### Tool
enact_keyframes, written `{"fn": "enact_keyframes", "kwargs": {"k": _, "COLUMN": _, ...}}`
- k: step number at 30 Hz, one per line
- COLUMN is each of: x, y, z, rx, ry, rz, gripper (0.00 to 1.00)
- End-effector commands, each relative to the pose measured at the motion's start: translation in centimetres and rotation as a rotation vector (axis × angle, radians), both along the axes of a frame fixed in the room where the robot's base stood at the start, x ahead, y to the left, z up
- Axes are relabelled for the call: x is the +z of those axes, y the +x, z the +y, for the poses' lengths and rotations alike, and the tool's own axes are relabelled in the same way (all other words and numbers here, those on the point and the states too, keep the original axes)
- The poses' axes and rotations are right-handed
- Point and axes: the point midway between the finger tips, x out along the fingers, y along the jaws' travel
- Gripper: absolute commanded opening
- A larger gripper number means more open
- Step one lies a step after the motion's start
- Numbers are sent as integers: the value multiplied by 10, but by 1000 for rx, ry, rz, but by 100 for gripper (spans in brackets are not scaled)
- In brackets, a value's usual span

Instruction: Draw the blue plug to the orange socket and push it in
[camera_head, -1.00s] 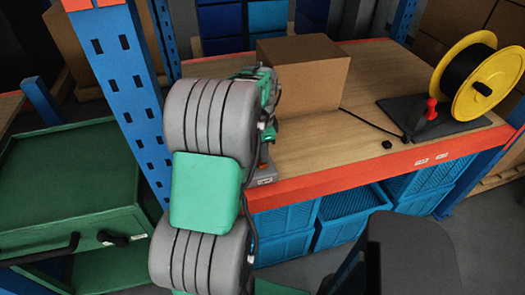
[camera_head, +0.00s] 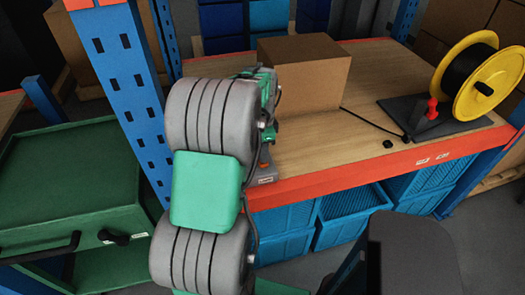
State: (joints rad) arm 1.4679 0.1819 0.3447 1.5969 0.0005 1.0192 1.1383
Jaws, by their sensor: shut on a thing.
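My gripper (camera_head: 269,128) is only partly in view behind my bulky grey and green arm, at the left end of the wooden bench top. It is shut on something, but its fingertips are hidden. The blue plug itself does not show; a black cable (camera_head: 372,125) runs from the reel and passes out of sight behind the cardboard box, towards my gripper's side. A small grey block with an orange part, which looks like the orange socket (camera_head: 265,160), sits at the bench's front edge just below my gripper. My arm hides its left side.
A cardboard box (camera_head: 315,80) stands right of my gripper. A yellow cable reel (camera_head: 466,65) on a dark base with a red knob (camera_head: 432,108) is farther right. A small black disc (camera_head: 388,144) lies near the front edge. A blue upright (camera_head: 120,75) rises on the left.

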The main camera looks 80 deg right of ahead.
Motion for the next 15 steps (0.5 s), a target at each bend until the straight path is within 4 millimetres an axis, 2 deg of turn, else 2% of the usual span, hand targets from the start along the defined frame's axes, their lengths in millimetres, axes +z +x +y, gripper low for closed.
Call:
{"fn": "enact_keyframes", "kwargs": {"k": 14, "x": -16, "y": 0, "z": 0, "rx": 0, "ry": 1, "rz": 1, "gripper": 0}}
{"fn": "enact_keyframes", "kwargs": {"k": 15, "x": -15, "y": 0, "z": 0, "rx": 0, "ry": 0, "rz": 0, "gripper": 24}}
